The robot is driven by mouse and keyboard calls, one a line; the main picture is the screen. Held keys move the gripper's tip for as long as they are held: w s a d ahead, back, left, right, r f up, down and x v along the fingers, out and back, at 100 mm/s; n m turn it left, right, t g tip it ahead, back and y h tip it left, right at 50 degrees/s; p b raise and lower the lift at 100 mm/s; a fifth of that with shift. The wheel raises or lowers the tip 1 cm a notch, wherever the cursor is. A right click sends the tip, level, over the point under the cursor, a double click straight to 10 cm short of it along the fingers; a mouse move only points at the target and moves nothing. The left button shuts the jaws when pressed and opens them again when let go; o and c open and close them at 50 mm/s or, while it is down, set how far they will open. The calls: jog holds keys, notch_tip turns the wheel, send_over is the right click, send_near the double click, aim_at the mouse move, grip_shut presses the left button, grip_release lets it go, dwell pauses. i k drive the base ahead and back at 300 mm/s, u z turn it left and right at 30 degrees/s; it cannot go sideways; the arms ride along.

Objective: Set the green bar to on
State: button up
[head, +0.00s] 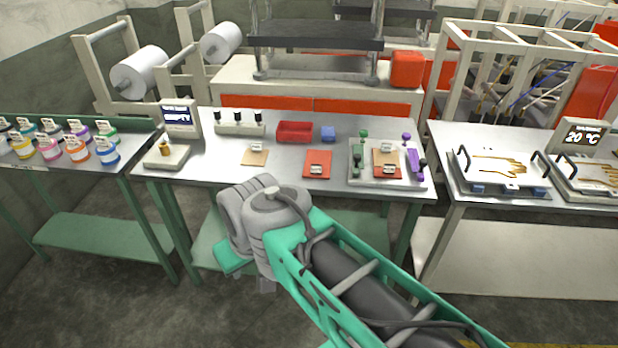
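A pale tray-like fixture (410,184) stands near the right end of the middle metal table. On its left side is a small dark green upright part (357,156), with a green round knob (363,134) behind it. I cannot tell which is the green bar or how it is set. A purple bar (413,161) and a purple knob (406,137) are on the fixture's right side. Between them lies an orange-edged tan plate (383,158) with small white tags. My arm reaches in from the lower right, in front of the table; my gripper's fingers do not show.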

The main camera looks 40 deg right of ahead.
aim_at(358, 164)
jog(key=u, duration=0.1)
jog(key=i, duration=0.95)
jog(key=z, duration=0.05)
